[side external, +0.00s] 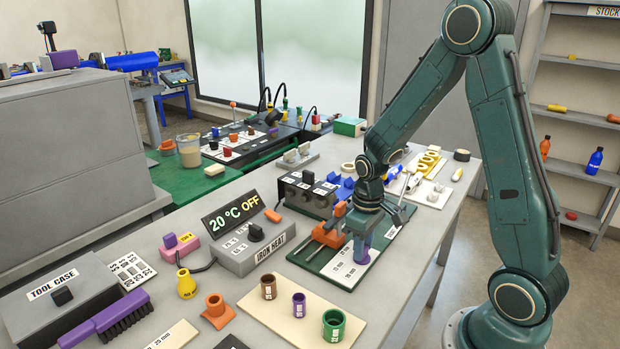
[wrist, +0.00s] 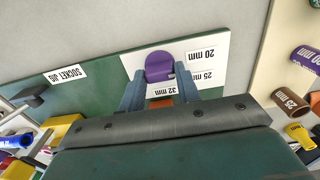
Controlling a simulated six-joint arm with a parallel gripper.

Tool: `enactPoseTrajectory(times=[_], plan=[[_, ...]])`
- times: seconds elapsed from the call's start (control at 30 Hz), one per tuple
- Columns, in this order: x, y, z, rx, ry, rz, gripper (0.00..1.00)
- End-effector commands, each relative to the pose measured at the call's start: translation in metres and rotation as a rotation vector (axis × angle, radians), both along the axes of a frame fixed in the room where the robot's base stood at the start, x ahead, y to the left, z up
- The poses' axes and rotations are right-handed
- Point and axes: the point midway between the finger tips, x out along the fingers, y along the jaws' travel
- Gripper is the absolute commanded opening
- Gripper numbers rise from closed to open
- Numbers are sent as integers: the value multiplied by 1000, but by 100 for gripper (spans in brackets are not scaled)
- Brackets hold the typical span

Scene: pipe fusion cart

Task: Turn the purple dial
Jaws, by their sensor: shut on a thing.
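The purple dial (side external: 361,250) stands on the white panel of a green and white board (side external: 326,266). In the wrist view the purple dial (wrist: 159,65) shows its rounded top between the two fingers, beside labels reading 20 mm, 25 mm and 32 mm. My gripper (side external: 364,236) points down over the board and is shut on the dial. In the wrist view my gripper (wrist: 161,78) has a finger on each side of the dial. The dial's lower part and any pointer mark are hidden.
An orange clamp-like part (side external: 328,235) stands on the board close left of my gripper. The IRON HEAT box (side external: 255,246) and a dark box with switches (side external: 305,195) are nearby. A cream board (side external: 270,318) holds brown, purple and green sockets in front.

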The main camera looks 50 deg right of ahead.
Motion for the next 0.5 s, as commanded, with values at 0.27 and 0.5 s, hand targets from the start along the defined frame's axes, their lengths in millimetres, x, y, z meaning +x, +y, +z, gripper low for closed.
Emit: enactPoseTrajectory(times=[0.27,0.5], plan=[[0,0,0,0,0,13,10],[0,0,0,0,0,12,50]])
